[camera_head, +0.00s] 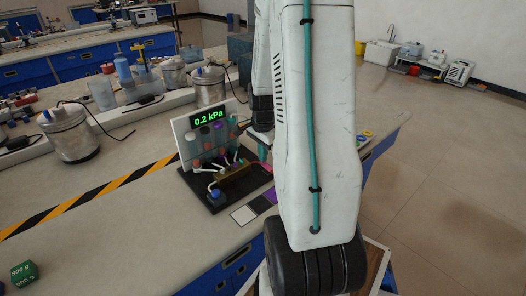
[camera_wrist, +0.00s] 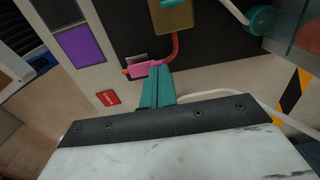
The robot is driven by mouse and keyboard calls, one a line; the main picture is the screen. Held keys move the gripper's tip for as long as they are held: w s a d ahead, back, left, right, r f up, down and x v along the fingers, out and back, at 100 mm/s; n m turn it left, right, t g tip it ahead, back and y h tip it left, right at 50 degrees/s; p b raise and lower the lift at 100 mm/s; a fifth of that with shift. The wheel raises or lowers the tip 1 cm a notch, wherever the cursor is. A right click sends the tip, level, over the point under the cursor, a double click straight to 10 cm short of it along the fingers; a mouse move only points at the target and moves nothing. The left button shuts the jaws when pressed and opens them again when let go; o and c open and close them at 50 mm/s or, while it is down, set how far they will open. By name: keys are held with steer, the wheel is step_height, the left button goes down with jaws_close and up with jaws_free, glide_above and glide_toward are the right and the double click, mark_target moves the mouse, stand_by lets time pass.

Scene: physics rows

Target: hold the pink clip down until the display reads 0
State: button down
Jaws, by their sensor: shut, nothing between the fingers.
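The display (camera_head: 210,116) on the white upright panel reads 0.2 kPa in green. The pink clip (camera_wrist: 147,67) lies on the dark board in the wrist view, on a reddish tube. It shows small in the head view (camera_head: 267,168), at the right end of the board. My gripper (camera_wrist: 158,76) has its teal fingers shut together with nothing between them. Its fingertips are right at the clip and overlap its edge in the picture; I cannot tell how hard they press. In the head view my gripper (camera_head: 263,152) is partly hidden by my arm.
The rig's black base (camera_head: 215,202) carries tubes and knobs. White and purple squares (camera_wrist: 83,45) and a red tag (camera_wrist: 107,98) lie near the clip. Metal pots (camera_head: 70,135) stand left and behind. A striped tape (camera_head: 95,194) crosses the bench; the bench front is mostly clear.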

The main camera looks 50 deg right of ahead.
mark_target(265, 165)
steer(key=shift+w+f+g, duration=0.15)
steer(key=shift+f+g, duration=0.2)
steer(key=shift+g, duration=0.15)
steer(key=shift+s, duration=0.2)
stand_by(1.9)
steer(key=shift+s+a+r, duration=0.2)
steer(key=shift+s+r, duration=0.05)
steer(key=shift+s, duration=0.4)
steer(key=shift+r, duration=0.15)
steer(key=shift+w+r, duration=0.1)
steer(key=shift+r, duration=0.2)
step_height(265, 165, up, 13)
steer(key=shift+r, duration=0.15)
